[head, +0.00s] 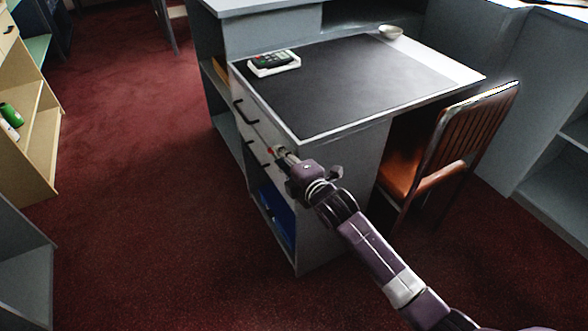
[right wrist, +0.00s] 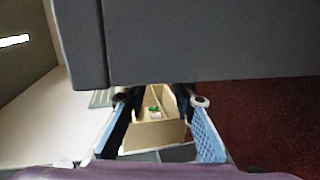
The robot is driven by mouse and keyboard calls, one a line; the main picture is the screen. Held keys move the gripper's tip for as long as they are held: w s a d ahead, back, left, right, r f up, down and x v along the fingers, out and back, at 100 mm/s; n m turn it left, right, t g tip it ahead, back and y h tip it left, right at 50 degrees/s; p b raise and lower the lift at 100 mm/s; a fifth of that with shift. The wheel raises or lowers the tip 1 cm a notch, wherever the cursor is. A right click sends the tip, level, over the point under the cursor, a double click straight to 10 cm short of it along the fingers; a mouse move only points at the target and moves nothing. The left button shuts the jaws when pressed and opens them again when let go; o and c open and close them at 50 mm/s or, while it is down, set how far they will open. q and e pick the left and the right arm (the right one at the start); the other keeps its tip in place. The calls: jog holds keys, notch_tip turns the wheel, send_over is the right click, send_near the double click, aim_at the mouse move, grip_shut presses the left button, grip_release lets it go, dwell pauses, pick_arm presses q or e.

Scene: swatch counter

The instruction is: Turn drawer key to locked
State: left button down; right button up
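The grey desk has drawers on its left side, with an upper drawer (head: 243,98) carrying a dark bar handle (head: 245,113) and another handle (head: 256,156) below it. My right gripper (head: 276,152) is at the drawer fronts, close to the lower handle. A small red spot (head: 270,149) shows by its fingertips; I cannot tell whether it is the drawer key. In the right wrist view the two blue-padded fingers (right wrist: 160,101) stand apart, with no key clearly visible between them. My left gripper is not in view.
A brown chair (head: 440,150) stands right of the desk. A wooden shelf (head: 35,120) is at far left. Red carpet between is clear.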

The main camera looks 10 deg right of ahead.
jog(key=v, duration=0.8)
jog(key=shift+s, duration=0.25)
jog(key=shift+d, duration=0.15)
